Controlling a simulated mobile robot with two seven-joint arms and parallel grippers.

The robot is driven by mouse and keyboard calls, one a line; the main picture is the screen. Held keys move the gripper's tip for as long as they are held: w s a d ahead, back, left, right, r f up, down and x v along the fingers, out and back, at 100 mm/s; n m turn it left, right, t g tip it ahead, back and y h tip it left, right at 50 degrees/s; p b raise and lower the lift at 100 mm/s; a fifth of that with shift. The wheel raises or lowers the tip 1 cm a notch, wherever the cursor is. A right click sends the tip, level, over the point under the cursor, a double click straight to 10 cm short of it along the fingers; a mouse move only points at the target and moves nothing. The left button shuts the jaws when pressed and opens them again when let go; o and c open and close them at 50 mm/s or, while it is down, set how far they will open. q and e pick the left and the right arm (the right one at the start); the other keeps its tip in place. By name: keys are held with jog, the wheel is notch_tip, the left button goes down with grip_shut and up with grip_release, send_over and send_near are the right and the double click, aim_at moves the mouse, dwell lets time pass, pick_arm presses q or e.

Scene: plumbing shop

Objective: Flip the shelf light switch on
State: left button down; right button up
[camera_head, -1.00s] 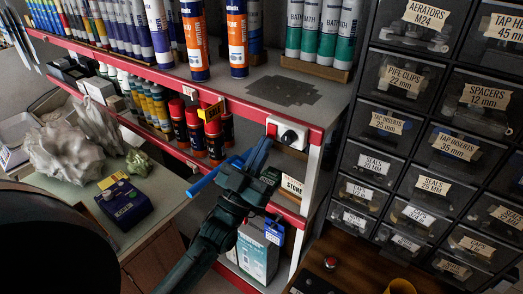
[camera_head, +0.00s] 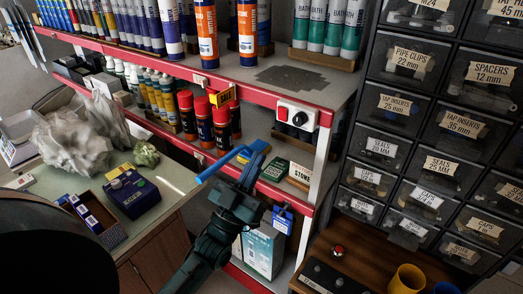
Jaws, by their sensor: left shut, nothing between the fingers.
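The light switch (camera_head: 297,115) is a white plate on the red front edge of the upper shelf, near its right end. It has a red part at its left and a dark round knob beside it. I cannot tell from here whether it is on or off. My left gripper (camera_head: 254,152), with blue fingers, is shut and empty. It is below and to the left of the switch, apart from it, in front of the lower shelf. My right gripper is not in view.
Red-capped cans (camera_head: 205,122) stand left of my gripper, by a yellow tag (camera_head: 222,97). A "STONE" box (camera_head: 300,172) sits below the switch. Labelled drawers (camera_head: 410,105) fill the right. A bench with a red button (camera_head: 338,251) and yellow cup (camera_head: 407,279) is lower right.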

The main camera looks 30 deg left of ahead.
pick_arm(q)
jog(key=v, duration=0.3)
jog(key=f+b+v, duration=0.1)
jog(key=v, duration=0.1)
jog(key=shift+w, duration=0.35)
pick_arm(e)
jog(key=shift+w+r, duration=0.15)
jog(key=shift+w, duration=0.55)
pick_arm(q)
jog(key=shift+r, duration=0.1)
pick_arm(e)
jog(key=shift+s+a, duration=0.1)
pick_arm(q)
jog(key=s+d+f+g+p, duration=0.1)
jog(key=s+d+f+g, duration=0.2)
jog(key=f+g, duration=0.2)
jog(key=s+d+f+m+g+p, duration=0.1)
jog(key=s+d+f+g+p, duration=0.1)
jog(key=s+d+f+g, duration=0.1)
jog(key=s+d+f+g+p, duration=0.2)
jog(key=s+d+f+g, duration=0.1)
jog(key=s+f+g, duration=0.2)
notch_tip(320, 180, down, 5)
jog(key=shift+d+r+g, duration=0.15)
jog(key=shift+g, duration=1.05)
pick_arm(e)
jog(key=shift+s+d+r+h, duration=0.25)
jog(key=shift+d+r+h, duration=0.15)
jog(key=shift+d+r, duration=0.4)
